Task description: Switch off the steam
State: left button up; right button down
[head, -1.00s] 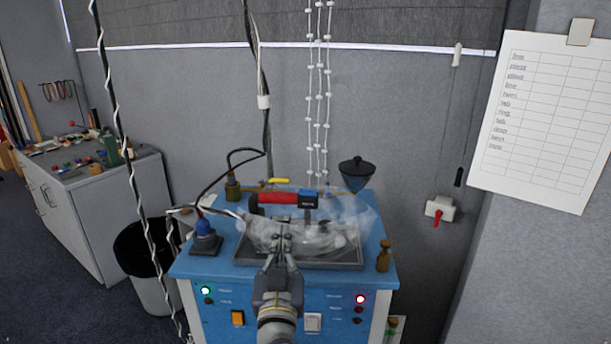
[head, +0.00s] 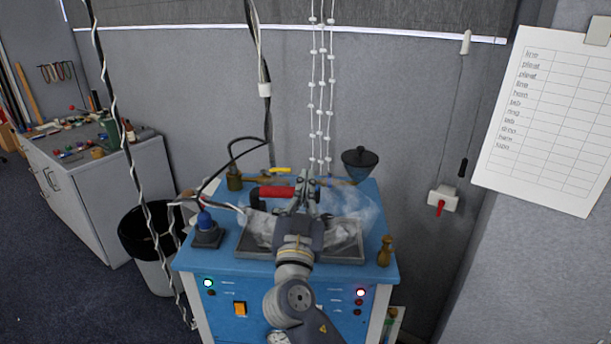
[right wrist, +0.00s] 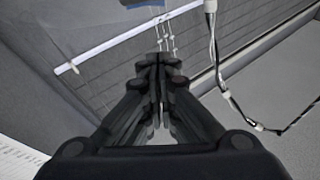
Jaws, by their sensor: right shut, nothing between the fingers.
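White steam (head: 352,212) hangs over the grey tray (head: 345,256) on top of the blue cabinet (head: 235,265). A brass pipe with a yellow lever (head: 281,170) runs along the cabinet's back edge. A red-handled iron (head: 274,192) sits in front of it. My right gripper (head: 304,176) is shut and empty, above the tray, just right of the iron's handle and the yellow lever. It shows shut in the right wrist view too (right wrist: 158,62). My right arm covers part of the tray and the front panel. My left gripper is out of view.
The cabinet front has an orange switch (head: 240,308), a lit green lamp (head: 208,283) and a lit right lamp (head: 361,293). A dark funnel-shaped pot (head: 360,162), brass bottle (head: 384,251) and blue-topped device (head: 206,230) flank the tray. Cords hang behind.

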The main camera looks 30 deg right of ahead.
jog(key=p+x, duration=0.3)
jog(key=x, duration=0.3)
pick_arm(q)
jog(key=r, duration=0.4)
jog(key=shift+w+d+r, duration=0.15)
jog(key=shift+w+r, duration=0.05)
pick_arm(e)
jog(key=f, duration=0.2)
jog(key=a+f, duration=0.1)
jog(key=f, duration=0.1)
jog(key=shift+s+f, duration=0.2)
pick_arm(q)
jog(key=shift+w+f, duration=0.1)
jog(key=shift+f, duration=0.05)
